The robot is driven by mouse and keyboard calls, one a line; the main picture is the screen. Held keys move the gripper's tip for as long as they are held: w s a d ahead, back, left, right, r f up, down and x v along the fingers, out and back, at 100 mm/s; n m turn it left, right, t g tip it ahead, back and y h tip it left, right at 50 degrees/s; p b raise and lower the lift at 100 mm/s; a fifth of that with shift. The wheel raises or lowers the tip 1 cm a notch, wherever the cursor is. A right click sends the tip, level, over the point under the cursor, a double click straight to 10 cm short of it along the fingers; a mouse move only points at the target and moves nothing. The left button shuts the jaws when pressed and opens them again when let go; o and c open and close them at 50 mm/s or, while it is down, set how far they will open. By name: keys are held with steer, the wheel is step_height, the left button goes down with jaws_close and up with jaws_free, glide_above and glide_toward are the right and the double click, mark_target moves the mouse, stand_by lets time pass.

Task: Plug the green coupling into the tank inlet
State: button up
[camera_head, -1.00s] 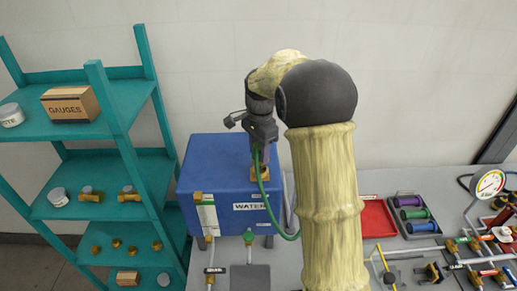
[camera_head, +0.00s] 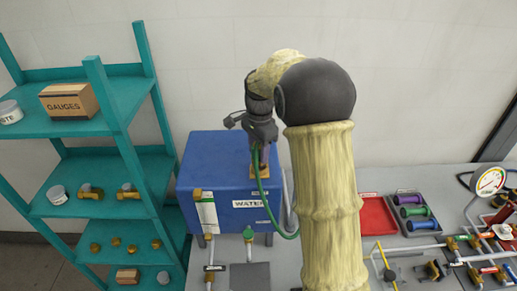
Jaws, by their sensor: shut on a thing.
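My gripper (camera_head: 259,150) points down over the top of the blue water tank (camera_head: 205,160), at its right part. It is shut at the upper end of a green hose (camera_head: 263,190), where the green coupling would be; the coupling itself is mostly hidden by the fingers. Just below the fingers is a brass-coloured inlet block (camera_head: 262,171) on the tank top. I cannot tell whether the coupling touches the inlet or is in it. The hose hangs down the tank's front and loops to the right behind my arm.
A teal shelf (camera_head: 123,120) with fittings and a gauges box (camera_head: 70,101) stands at left. A red tray (camera_head: 376,216), a dark tray of coloured cylinders (camera_head: 414,212) and piping with a gauge (camera_head: 489,181) lie at right. My arm hides the bench's middle.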

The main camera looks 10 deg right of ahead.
steer(key=shift+f+b, duration=0.6)
steer(key=shift+f, duration=0.6)
stand_by(0.5)
steer(key=o, duration=1.2)
steer(key=shift+r, duration=0.1)
steer(key=r+b, duration=0.1)
steer(key=r, duration=0.4)
steer(key=r+b, duration=0.1)
steer(key=r, duration=0.5)
steer(key=r+b, duration=0.1)
steer(key=r, duration=0.5)
steer(key=shift+w+d+r, duration=0.1)
steer(key=shift+d, duration=0.15)
